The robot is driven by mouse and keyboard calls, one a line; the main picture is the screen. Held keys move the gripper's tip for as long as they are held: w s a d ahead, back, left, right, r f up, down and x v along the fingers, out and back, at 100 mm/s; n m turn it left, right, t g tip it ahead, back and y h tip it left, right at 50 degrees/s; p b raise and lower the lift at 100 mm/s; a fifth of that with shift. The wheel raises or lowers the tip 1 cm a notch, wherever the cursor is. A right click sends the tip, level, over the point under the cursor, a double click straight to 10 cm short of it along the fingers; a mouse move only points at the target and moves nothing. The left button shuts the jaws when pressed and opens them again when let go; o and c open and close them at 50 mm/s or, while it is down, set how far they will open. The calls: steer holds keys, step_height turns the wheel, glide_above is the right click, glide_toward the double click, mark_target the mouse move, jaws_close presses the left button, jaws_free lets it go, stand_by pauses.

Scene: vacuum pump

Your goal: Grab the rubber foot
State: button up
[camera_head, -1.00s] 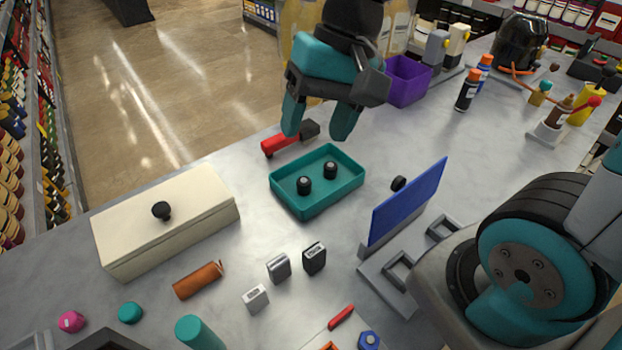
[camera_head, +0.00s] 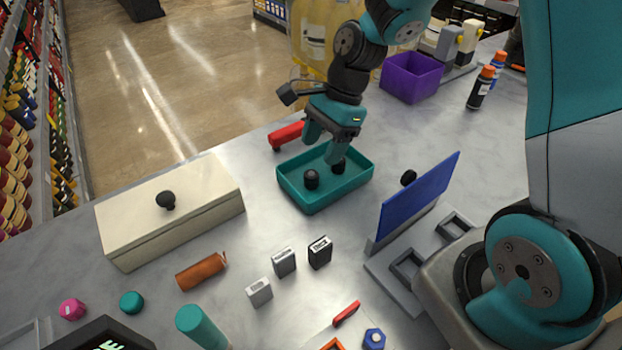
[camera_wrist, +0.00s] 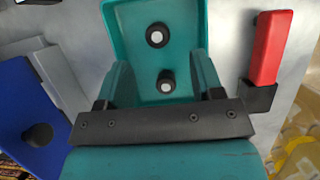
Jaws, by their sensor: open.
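Two rubber feet stand upright inside the teal tray (camera_head: 292,199). They are short black cylinders; in the wrist view they show pale round centres. One rubber foot (camera_head: 311,179) is on the left in the head view, and the other (camera_head: 338,167) is to the right, close below a fingertip. My gripper (camera_head: 324,147) is open and empty, pointing down over the tray. In the wrist view, the nearer foot (camera_wrist: 166,80) appears between my two fingers (camera_wrist: 163,75), with gaps on both sides. The other foot (camera_wrist: 157,35) lies farther out in the tray.
A red-handled tool (camera_head: 288,136) lies just behind the tray. A blue panel (camera_head: 420,203) stands to the right, with a small black round piece (camera_head: 408,177) behind it. A cream box (camera_head: 170,215) with a black knob is left.

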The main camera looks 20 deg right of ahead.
mark_target(312, 173)
steer(key=x, duration=0.7)
steer(key=shift+s+r, duration=0.1)
steer(key=shift+s, duration=0.05)
steer(key=c, duration=1)
